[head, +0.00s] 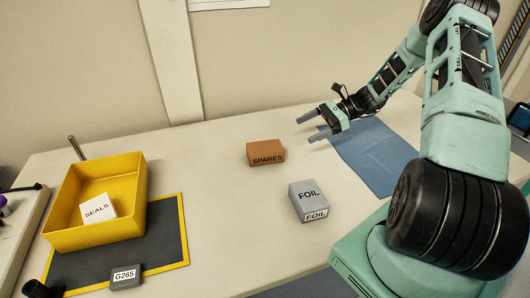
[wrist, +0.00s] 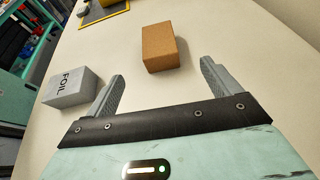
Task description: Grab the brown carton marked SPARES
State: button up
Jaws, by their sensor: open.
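The brown carton marked SPARES (head: 265,153) sits on the table near the middle in the head view. In the wrist view the brown carton (wrist: 160,47) lies ahead of my gripper, beyond the fingertips and roughly between their lines. My gripper (head: 312,126) is open and empty, to the right of the carton and apart from it in the head view. In the wrist view its two fingers (wrist: 162,72) are spread wide with bare table between them.
A grey FOIL box (head: 308,201) stands close to the carton; it also shows left of my fingers in the wrist view (wrist: 70,87). A yellow bin (head: 75,232) with a white SEALS box (head: 98,208) stands on a dark mat at left. A blue cloth (head: 375,155) lies at right.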

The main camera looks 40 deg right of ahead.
aim_at(268, 146)
jog(key=p+x, duration=0.1)
jog(key=x, duration=0.9)
jog(key=shift+a, duration=0.15)
jog(key=shift+p+x, duration=0.95)
jog(key=shift+x, duration=1.8)
jog(key=shift+s, duration=0.15)
jog(key=shift+c, duration=0.3)
jog(key=c, duration=1.2)
jog(key=shift+r, duration=0.1)
